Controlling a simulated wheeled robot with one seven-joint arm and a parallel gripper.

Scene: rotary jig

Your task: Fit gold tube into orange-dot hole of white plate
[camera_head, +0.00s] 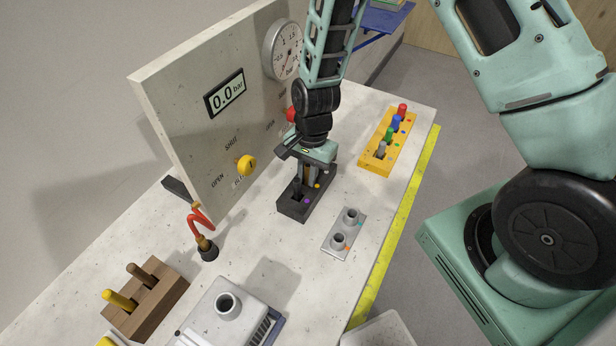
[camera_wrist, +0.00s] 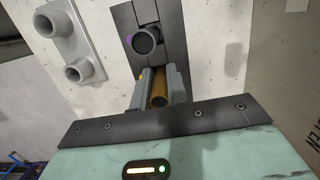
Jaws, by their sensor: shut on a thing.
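My gripper (camera_head: 308,178) points down at the black block (camera_head: 292,208) and is shut on the gold tube, which shows end-on between the fingers in the wrist view (camera_wrist: 159,90). I cannot tell whether the tube's lower end is still inside the block. A dark round socket by a purple dot shows on the block in the wrist view (camera_wrist: 146,40). The white plate (camera_head: 335,250) lies to the right of the block, with two raised grey round collars. The nearer collar (camera_head: 338,240) has the orange dot beside it; the farther one (camera_head: 351,216) has a cyan dot.
A yellow rack (camera_head: 374,167) with coloured pegs stands at the back right. An upright panel (camera_head: 190,130) with a gauge and yellow knob (camera_head: 246,165) is close on the left. A wooden block (camera_head: 150,305) and a grey box (camera_head: 215,315) are in front. The table around the white plate is clear.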

